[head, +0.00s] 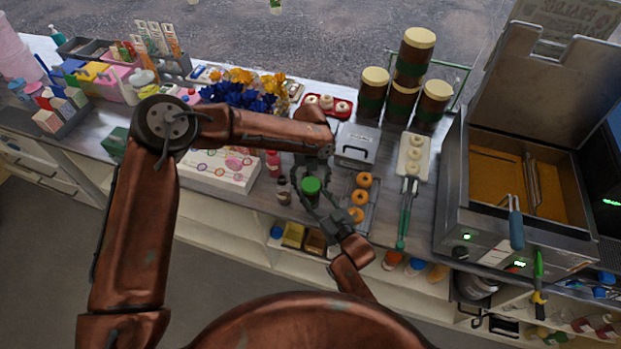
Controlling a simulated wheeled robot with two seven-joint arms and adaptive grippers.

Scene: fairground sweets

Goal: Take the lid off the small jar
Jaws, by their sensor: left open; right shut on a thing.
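The small jar (311,198) shows its round green lid (311,185) facing up; most of its body is hidden by gripper parts. The lid sits on top of the jar. My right gripper (318,205) comes up from below and is shut on the jar, under the lid. My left gripper (312,170) comes in from the far side and is open, close to the lid. I cannot tell whether its fingers touch the lid.
A tray of orange doughnuts (359,197) lies just right of the jar. Small dark bottles (283,191) stand to its left. A metal box (357,145) and stacked brown jars (403,80) stand behind. A fryer (520,190) is at right. The counter's front edge is near.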

